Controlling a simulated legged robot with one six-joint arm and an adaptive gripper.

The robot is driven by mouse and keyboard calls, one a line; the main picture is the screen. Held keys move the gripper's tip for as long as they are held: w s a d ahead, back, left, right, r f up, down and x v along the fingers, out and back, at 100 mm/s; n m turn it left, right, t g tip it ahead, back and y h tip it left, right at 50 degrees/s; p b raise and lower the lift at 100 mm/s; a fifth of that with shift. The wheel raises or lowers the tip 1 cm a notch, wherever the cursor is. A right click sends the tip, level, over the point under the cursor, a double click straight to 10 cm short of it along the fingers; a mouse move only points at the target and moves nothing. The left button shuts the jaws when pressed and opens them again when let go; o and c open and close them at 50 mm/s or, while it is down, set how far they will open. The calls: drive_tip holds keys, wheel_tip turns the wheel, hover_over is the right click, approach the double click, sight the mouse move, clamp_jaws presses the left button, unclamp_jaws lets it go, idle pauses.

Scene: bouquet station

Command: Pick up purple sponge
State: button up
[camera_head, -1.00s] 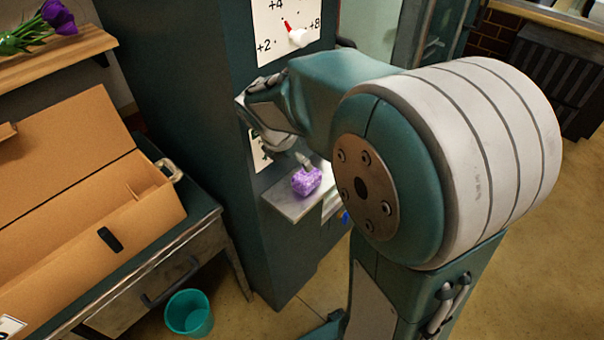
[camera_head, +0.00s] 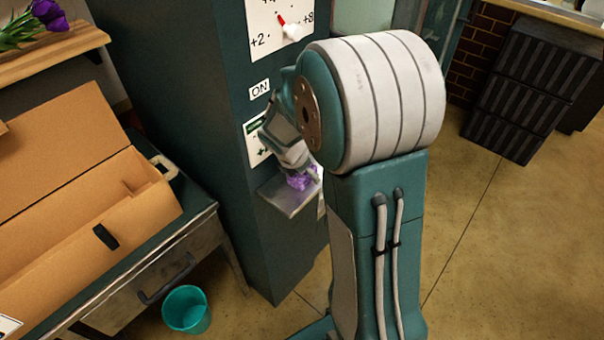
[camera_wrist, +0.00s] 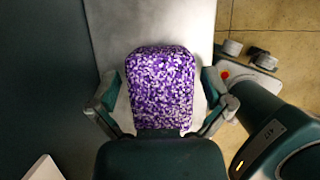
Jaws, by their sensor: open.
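The purple sponge (camera_wrist: 160,88), speckled purple and white with rounded corners, lies on a small grey metal shelf (camera_head: 283,200) on the front of the dark green cabinet. In the head view the sponge (camera_head: 300,181) is partly hidden under my gripper (camera_head: 303,172). In the wrist view my gripper (camera_wrist: 160,100) is open, with one finger on each side of the sponge's near half. Small gaps seem to show between the fingertips and the sponge, but contact lower down is hidden.
The dark green cabinet (camera_head: 180,90) rises right beside the shelf and bears a dial panel (camera_head: 276,32). An open cardboard box (camera_head: 70,215) sits on a workbench at left. A teal bin (camera_head: 186,310) stands on the floor.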

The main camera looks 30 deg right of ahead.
drive_tip(key=shift+a, duration=0.1)
drive_tip(key=c, duration=1)
drive_tip(key=shift+r, duration=0.45)
wheel_tip(320, 180, up, 2)
drive_tip(key=shift+r, duration=0.25)
drive_tip(key=s+a+r, duration=0.2)
drive_tip(key=a+r, duration=0.1)
drive_tip(key=a, duration=0.1)
drive_tip(key=s+a+r, duration=0.5)
drive_tip(key=a+r, duration=0.1)
drive_tip(key=a, duration=0.1)
drive_tip(key=shift+s+a+r, duration=0.35)
drive_tip(key=shift+s, duration=0.05)
